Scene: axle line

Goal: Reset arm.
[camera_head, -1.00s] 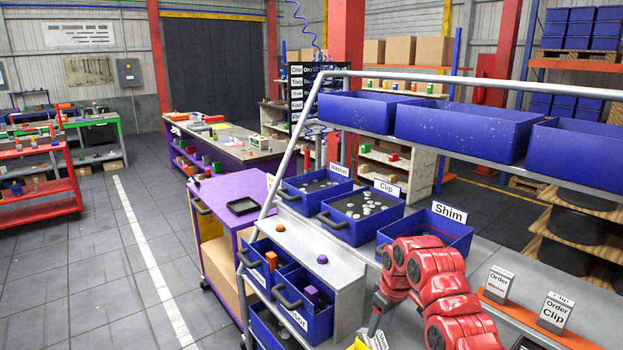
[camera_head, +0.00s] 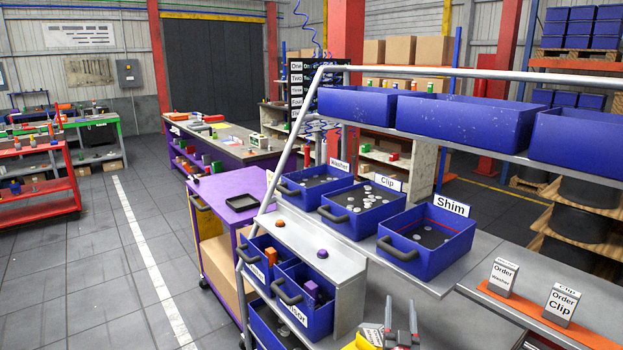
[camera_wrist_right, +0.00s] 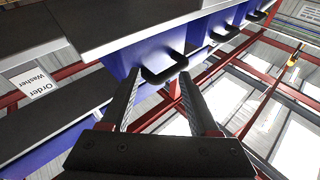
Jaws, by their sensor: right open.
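My right gripper (camera_head: 400,312) is at the bottom of the head view, its two grey fingers pointing up and standing apart. In the right wrist view the same gripper (camera_wrist_right: 159,85) shows its fingers spread with nothing between them. Beyond the fingertips there is a dark bin handle (camera_wrist_right: 165,68); I cannot tell how near it is. The red links of my right arm do not show in the head view now. My left gripper is in neither view.
Blue bins labelled Washer (camera_head: 315,196), Clip (camera_head: 362,228) and Shim (camera_head: 427,264) stand on the grey shelf behind the gripper. A yellow bin (camera_head: 360,343) is just left of it. Order Washer (camera_head: 502,276) and Order Clip (camera_head: 561,304) stands are right. Open floor (camera_head: 80,260) lies left.

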